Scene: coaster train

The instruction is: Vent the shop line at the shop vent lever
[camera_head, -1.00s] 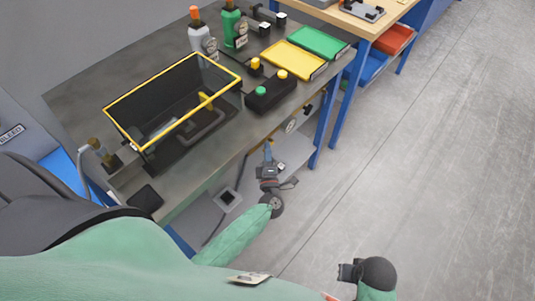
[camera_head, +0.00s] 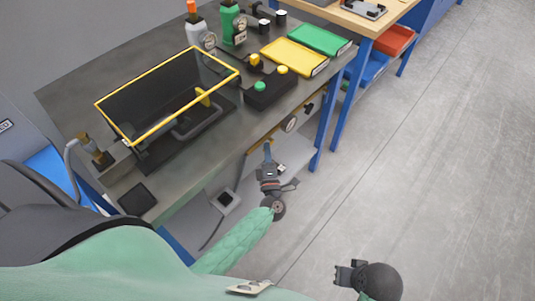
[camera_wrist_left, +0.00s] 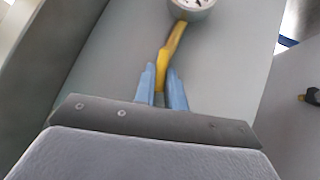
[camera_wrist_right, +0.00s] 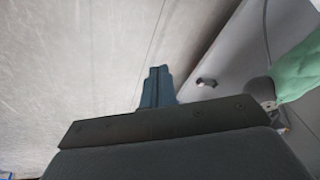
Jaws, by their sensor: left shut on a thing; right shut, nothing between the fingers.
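A yellow lever (camera_wrist_left: 174,45) shows in the left wrist view, below a round white-faced gauge (camera_wrist_left: 190,6) on a grey panel. My left gripper (camera_wrist_left: 163,84) is shut on this lever, with its blue fingers on either side of the lower end. In the head view my left gripper (camera_head: 267,150) is at the front edge of the dark bench, beside the gauge (camera_head: 290,124); the lever is mostly hidden there. No label on the lever is readable. My right gripper (camera_wrist_right: 158,86) is shut and empty, low over the floor, away from the bench (camera_head: 345,272).
The floor at right is clear.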

